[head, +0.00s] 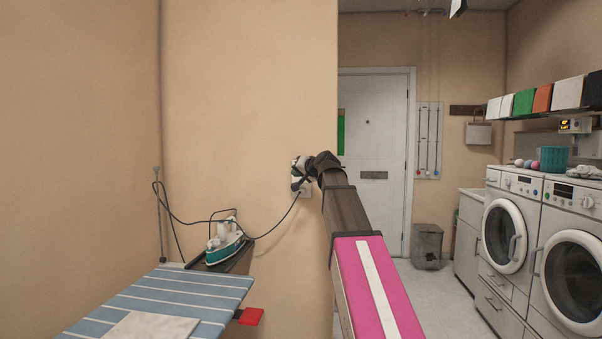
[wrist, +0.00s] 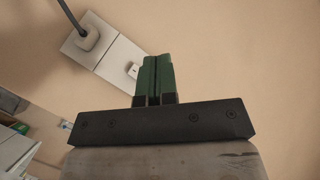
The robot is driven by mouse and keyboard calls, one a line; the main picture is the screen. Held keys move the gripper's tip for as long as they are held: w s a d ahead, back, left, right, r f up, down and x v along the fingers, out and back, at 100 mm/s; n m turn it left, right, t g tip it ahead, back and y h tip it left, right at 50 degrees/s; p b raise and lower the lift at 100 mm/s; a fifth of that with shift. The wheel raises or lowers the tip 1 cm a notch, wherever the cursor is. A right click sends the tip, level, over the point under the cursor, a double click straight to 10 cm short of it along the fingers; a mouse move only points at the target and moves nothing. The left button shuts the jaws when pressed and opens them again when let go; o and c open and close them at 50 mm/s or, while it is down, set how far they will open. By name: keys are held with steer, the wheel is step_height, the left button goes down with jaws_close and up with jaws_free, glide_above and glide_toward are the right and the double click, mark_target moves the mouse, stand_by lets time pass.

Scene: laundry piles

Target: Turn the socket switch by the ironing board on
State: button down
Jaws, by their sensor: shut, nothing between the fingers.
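The wall socket (wrist: 110,57) is a pale plate on the beige wall, with a plug (wrist: 88,37) and grey cord in its upper left part. Its small white switch (wrist: 132,71) is on the plate just left of my fingertips. My gripper (wrist: 155,62) is shut and empty, its green fingers side by side next to the switch; I cannot tell whether they touch it. In the head view the socket (head: 307,191) is mostly hidden behind my gripper (head: 299,178). The ironing board (head: 180,296) has a blue striped cover and stands at the lower left.
A green and white iron (head: 226,243) rests at the board's end, its dark cord running to the socket. A red piece (head: 251,316) sticks out at the board's edge. Washing machines (head: 575,255) and a grey bin (head: 428,246) stand right. Floor before the white door (head: 375,150) is clear.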

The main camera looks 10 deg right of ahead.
steer(key=shift+w, duration=0.1)
steer(key=w+d+f, duration=0.1)
steer(key=w+d, duration=0.1)
steer(key=w, duration=0.6)
steer(key=shift+d, duration=0.35)
steer(key=shift+w+f, duration=0.1)
steer(key=shift+w, duration=0.1)
stand_by(1.8)
steer(key=shift+w+d, duration=0.1)
steer(key=shift+w, duration=0.15)
steer(key=shift+w+d, duration=0.1)
steer(key=shift+w, duration=0.2)
stand_by(0.6)
steer(key=shift+s, duration=0.2)
steer(key=shift+s+a, duration=0.25)
steer(key=shift+s, duration=0.25)
steer(key=shift+s, duration=0.15)
